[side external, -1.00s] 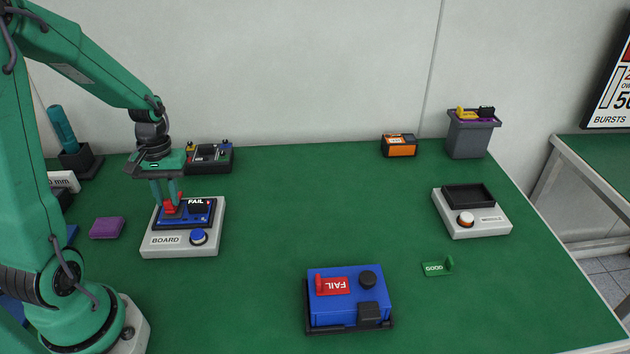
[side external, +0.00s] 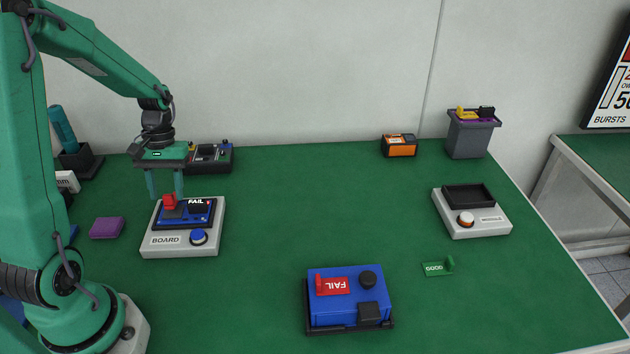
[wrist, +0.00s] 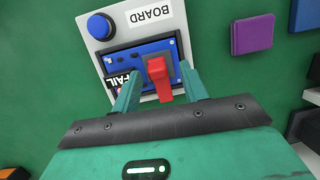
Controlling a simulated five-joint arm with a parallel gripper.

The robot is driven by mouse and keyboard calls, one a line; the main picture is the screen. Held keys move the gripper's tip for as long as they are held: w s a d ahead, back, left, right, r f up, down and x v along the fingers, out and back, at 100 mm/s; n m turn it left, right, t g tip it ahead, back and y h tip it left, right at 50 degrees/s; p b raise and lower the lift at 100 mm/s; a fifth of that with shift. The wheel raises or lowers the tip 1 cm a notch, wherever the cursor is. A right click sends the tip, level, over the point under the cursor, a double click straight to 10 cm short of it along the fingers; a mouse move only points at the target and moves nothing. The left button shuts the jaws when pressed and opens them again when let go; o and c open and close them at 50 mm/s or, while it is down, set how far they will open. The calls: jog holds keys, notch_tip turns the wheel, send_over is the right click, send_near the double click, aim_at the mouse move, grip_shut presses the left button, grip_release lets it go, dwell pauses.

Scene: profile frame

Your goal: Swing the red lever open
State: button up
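The red lever (side external: 169,201) is on the blue board (side external: 201,222) of the grey fixture marked BOARD (side external: 165,240). It stands up from a dark mount at the board's left side. My gripper (side external: 165,196) is just above and behind the lever, fingers pointing down and apart, with nothing held. In the wrist view the red lever (wrist: 157,70) shows between the two spread fingers of my gripper (wrist: 157,86), and neither finger appears to touch it. A black FAIL label lies beside the lever, partly covered by a finger in the wrist view.
A blue push button (side external: 198,237) is at the fixture's front. A purple block (side external: 107,228) lies to its left, and a black device (side external: 210,158) stands behind. The table's middle is clear.

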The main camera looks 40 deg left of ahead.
aim_at(167, 195)
jog(key=v, duration=0.8)
dwell(0.4)
jog(key=shift+d, duration=0.1)
jog(key=shift+s+d+t+y, duration=0.4)
jog(key=shift+s+t, duration=0.15)
jog(key=shift+t, duration=0.1)
jog(key=shift+s+d+t+y, duration=0.4)
jog(key=shift+s+t, duration=0.15)
jog(key=shift+t, duration=0.1)
jog(key=shift+f, duration=0.1)
jog(key=shift+f, duration=3.85)
